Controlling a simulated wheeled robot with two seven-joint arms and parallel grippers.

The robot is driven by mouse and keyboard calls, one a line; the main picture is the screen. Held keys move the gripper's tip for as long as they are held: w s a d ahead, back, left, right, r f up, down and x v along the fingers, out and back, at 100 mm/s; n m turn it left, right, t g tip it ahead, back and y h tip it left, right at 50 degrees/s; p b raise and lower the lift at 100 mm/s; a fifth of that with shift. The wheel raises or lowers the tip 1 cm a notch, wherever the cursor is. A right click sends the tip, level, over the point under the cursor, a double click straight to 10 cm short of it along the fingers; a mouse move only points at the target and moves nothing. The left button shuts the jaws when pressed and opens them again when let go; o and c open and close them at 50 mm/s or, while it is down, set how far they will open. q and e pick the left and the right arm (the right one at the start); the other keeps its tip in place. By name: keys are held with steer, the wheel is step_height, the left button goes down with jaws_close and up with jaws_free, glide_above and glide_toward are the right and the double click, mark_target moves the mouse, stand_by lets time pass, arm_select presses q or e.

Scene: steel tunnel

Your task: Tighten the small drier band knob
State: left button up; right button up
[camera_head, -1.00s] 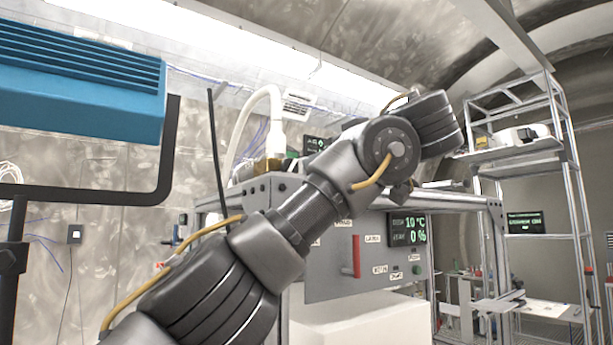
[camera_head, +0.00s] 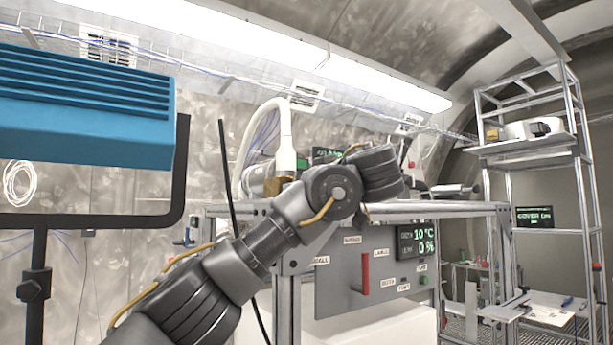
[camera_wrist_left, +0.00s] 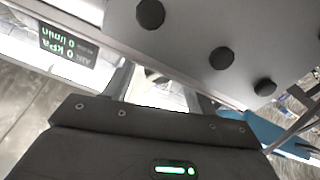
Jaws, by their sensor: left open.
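Black round knobs show on a pale grey plate (camera_wrist_left: 190,40) in the left wrist view: one at the top (camera_wrist_left: 150,14), a middle one (camera_wrist_left: 222,58) and a lower right one (camera_wrist_left: 265,87). I cannot tell which, if any, is the small drier band knob; no label on them is readable. The dark body of my left gripper (camera_wrist_left: 155,125) fills the bottom of that view. It is open and apart from the knobs; its fingertips are not clear. In the head view my left arm reaches across the front of the instrument frame, its hand hidden behind the wrist. My right gripper is out of view.
A panel with a red handle (camera_head: 365,273) and a green-digit display (camera_head: 415,243) sits in the metal frame (camera_head: 288,310). A blue ribbed box (camera_head: 85,110) on a black stand (camera_head: 38,285) is at left. An open shelf rack (camera_head: 497,200) stands at right.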

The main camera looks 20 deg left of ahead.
arm_select(q)
steer(key=shift+w+a+f, duration=0.1)
steer(key=shift+w, duration=0.2)
steer(key=shift+s, duration=0.15)
steer(key=c, duration=1)
steer(key=shift+m+b, duration=1.2)
steer(key=shift+m, duration=0.3)
steer(key=shift+m+b, duration=0.75)
steer(key=shift+m, duration=1.25)
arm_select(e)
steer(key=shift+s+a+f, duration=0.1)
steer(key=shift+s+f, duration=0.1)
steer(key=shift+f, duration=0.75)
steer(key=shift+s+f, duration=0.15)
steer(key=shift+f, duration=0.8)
arm_select(q)
steer(key=o, duration=1)
